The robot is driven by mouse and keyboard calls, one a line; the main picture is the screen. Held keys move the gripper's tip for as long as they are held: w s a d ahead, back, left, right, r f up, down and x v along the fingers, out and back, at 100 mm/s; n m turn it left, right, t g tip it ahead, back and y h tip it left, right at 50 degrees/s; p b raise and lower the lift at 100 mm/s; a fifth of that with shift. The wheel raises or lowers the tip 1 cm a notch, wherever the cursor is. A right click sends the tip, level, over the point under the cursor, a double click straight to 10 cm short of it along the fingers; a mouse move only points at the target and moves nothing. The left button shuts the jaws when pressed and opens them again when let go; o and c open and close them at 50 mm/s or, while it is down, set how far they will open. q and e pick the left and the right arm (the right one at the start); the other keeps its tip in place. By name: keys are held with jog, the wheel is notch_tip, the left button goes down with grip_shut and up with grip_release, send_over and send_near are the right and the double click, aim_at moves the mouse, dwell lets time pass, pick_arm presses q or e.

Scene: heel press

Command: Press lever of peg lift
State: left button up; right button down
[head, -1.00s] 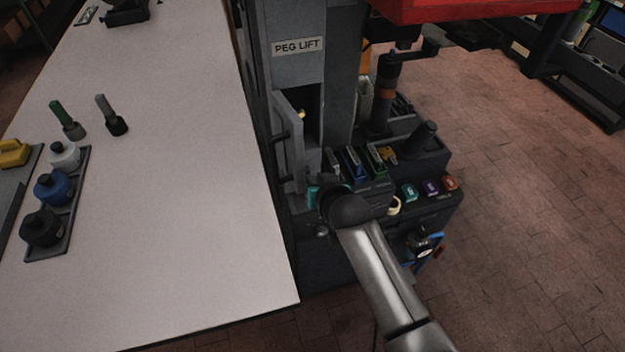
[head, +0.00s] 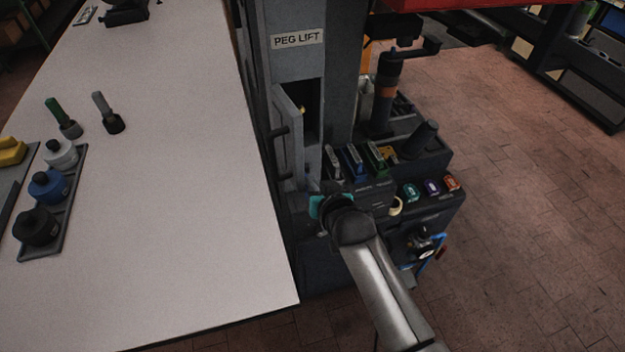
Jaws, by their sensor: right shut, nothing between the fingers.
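The peg lift (head: 340,80) is a grey column with a "PEG LIFT" label (head: 298,40), beside the table's right edge. A small grey door with a black handle stands ajar on its front, over a dark opening with something small and yellow inside. My right gripper (head: 319,208) is low in front of the lift's base, below the door. It is shut and empty, mostly hidden behind my dark wrist; a teal part shows at its left. I cannot make out a lever for certain; the gripper and wrist cover part of the base there. My left gripper is not in view.
Coloured blocks in slots (head: 355,160) and several coloured buttons (head: 432,188) sit right of my wrist. A crank post (head: 385,95) stands behind. The white table (head: 190,190) carries a tray of bottles (head: 70,205) and two pegs. Floor at right is clear.

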notch_tip(320, 180, down, 8)
jog(key=s+t+y+b, duration=0.1)
jog(key=t+b, duration=0.5)
jog(key=b, duration=0.9)
jog(key=shift+d+r+y, duration=0.15)
jog(key=shift+y, duration=0.45)
jog(key=shift+s, duration=0.1)
